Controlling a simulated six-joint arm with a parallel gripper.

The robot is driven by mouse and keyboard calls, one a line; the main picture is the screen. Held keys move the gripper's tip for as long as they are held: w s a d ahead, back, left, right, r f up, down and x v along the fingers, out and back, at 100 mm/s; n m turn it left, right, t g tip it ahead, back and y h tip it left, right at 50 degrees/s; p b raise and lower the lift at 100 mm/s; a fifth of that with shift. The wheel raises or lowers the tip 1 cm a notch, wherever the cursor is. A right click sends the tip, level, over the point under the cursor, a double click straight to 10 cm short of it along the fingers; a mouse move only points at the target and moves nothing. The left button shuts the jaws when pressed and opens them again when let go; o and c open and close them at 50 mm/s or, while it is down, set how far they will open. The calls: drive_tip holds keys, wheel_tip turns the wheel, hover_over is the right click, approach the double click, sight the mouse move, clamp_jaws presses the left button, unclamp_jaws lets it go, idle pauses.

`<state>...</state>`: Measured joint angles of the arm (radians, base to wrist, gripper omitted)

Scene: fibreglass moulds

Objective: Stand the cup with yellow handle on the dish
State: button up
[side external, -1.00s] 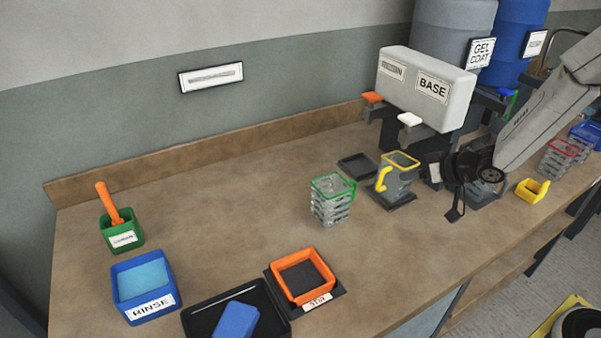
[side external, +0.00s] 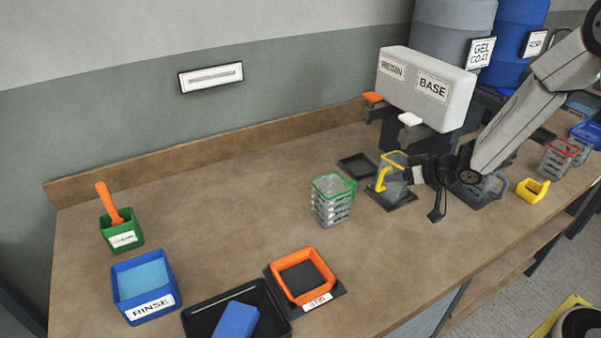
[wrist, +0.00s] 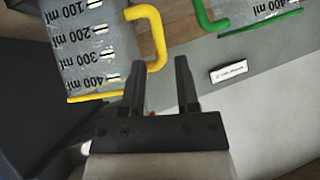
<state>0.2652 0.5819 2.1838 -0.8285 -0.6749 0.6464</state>
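The clear cup with yellow rim and yellow handle (side external: 381,180) stands upright on a dark base plate right of the bench's middle. My gripper (side external: 413,172) is close against its right side and hides part of it. In the wrist view the cup (wrist: 90,45) with its ml marks is at upper left. My gripper (wrist: 161,62) is open there, with the end of the yellow handle showing between its fingertips; contact cannot be told. A square orange-rimmed dish (side external: 327,290) with a dark inside, labelled STIR, sits at the front; I cannot tell if this is the dish meant.
A green-rimmed clear cup (side external: 332,205) stands left of the yellow one. A flat dark square tray (side external: 357,166) lies behind them. The RESIN/BASE dispenser (side external: 425,90) overhangs the back. A blue RINSE tub (side external: 146,305) and green holder (side external: 122,240) are at left; the middle-left bench is clear.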

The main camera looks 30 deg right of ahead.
sight(383, 178)
drive_tip(key=shift+x, duration=1.85)
clamp_jaws()
